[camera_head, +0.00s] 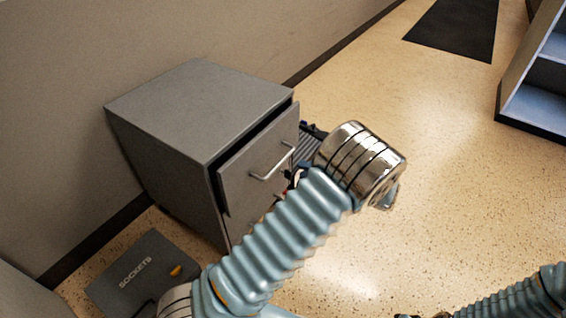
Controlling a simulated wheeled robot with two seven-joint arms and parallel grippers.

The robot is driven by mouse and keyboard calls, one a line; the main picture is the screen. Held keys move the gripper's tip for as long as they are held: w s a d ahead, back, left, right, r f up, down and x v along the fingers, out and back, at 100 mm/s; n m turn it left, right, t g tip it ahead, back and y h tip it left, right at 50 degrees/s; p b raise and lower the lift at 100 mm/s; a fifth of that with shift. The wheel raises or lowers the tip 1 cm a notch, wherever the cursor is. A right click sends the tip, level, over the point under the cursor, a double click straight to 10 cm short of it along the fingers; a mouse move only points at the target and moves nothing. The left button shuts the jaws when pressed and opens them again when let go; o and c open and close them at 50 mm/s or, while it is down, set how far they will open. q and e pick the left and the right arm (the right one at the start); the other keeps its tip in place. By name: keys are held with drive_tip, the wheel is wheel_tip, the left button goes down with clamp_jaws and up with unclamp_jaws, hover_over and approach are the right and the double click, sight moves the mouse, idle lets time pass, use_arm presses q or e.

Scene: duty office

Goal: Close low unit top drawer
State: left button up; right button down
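The low unit (165,140) is a grey cabinet against the wall. Its top drawer (240,178) stands out a little, with a dark gap (255,132) behind the front's upper edge. A silver bar handle (272,164) is on the drawer front. My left arm reaches in from below, and its metal wrist is to the right of the drawer front. My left gripper (305,145) is mostly hidden behind that wrist, close to the drawer's right edge. Its opening and any contact cannot be made out. My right arm shows at the lower right, with its gripper out of view.
A dark grey box marked SOCKETS (145,275) lies on the floor at the unit's lower left. A shelf unit (545,75) stands at the upper right, and a black mat (455,28) lies at the back. The speckled floor (460,170) between is clear.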

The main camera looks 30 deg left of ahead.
sight(280, 162)
use_arm(q)
drive_tip(key=x, duration=0.9)
drive_tip(key=shift+a+f, duration=0.1)
drive_tip(key=shift+a, duration=0.15)
clamp_jaws()
